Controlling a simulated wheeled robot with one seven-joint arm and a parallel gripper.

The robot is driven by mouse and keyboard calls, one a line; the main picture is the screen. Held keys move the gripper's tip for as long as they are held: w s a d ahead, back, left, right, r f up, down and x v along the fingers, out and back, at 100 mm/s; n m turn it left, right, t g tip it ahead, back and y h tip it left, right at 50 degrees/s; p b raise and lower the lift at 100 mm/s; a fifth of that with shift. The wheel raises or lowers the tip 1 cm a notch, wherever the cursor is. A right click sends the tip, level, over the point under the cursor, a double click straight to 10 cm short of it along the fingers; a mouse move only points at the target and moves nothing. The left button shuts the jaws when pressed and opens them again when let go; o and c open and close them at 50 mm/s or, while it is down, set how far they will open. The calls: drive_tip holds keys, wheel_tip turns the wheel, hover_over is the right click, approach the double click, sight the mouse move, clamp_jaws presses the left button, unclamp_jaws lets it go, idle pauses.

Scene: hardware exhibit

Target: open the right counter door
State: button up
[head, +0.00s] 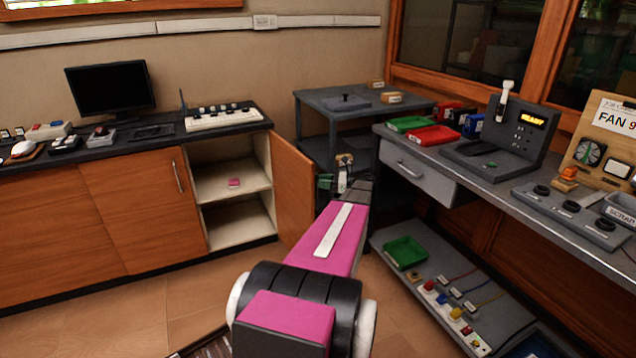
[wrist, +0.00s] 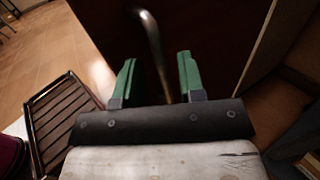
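The right counter door (head: 293,188) stands swung out from the counter, hinged at its right end. The compartment (head: 230,178) behind it shows pale shelves. My gripper (head: 338,182) is just right of the door, on its outer face. In the wrist view the two green fingers (wrist: 157,80) are apart, and the curved metal door handle (wrist: 152,45) shows between and beyond them, touching neither finger visibly. The dark door panel (wrist: 205,30) fills the upper part of that view. The handle is hidden in the head view.
The left counter door (head: 130,210) is shut, with a vertical handle. A grey side table (head: 330,98) stands behind my gripper. A grey workbench (head: 480,170) with a drawer and low shelf stands right. Floor is clear before the counter.

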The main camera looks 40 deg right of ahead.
drive_tip(key=v, duration=0.8)
idle(0.4)
